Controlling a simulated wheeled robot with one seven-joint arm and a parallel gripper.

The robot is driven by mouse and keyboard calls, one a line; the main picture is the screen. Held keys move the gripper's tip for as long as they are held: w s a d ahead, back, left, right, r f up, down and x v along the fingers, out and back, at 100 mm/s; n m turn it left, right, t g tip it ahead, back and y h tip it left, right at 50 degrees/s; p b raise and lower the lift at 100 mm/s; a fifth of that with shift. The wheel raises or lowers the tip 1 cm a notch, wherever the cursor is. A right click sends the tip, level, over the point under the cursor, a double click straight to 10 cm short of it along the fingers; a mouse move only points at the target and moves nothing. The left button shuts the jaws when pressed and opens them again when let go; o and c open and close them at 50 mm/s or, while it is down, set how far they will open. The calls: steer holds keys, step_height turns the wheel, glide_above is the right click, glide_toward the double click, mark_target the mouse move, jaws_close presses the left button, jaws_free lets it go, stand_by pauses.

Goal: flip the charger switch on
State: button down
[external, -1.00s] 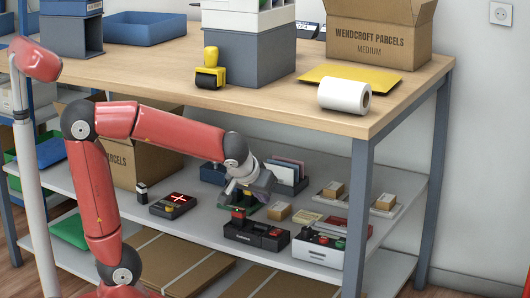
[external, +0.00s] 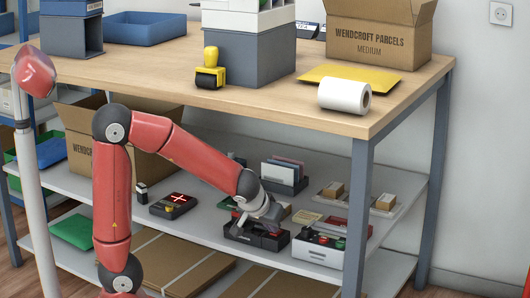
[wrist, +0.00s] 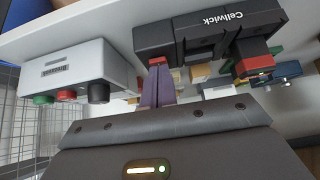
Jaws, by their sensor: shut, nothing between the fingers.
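The charger is a black box (external: 238,236) on the shelf under the counter. In the wrist view its body (wrist: 195,38) appears upside down, lettered "Cellwick". A small red switch (wrist: 157,61) shows at one end of it. A black block with a red band (wrist: 254,64) stands at its other end. My gripper (external: 272,226) is over the right part of the charger. In the wrist view the shut, empty fingers (wrist: 157,86) point at the red switch, with their tips at or very near it. I cannot tell whether they touch. The switch's position is unclear.
A grey-white box with coloured knobs (external: 318,252) stands close to the charger's right. A black device with a red cross (external: 173,204) lies left. A card holder (external: 285,184) and small cartons (external: 333,190) are behind. The wooden counter top (external: 290,98) is above the shelf.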

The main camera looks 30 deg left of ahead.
steer(key=shift+f, duration=0.15)
steer(key=f+b, duration=0.1)
steer(key=b, duration=0.2)
steer(key=shift+s+f, duration=0.15)
steer(key=shift+r+p, duration=0.45)
steer(key=shift+p, duration=0.1)
steer(key=shift+r, duration=0.1)
steer(key=shift+r+p, duration=0.3)
steer(key=shift+r, duration=0.45)
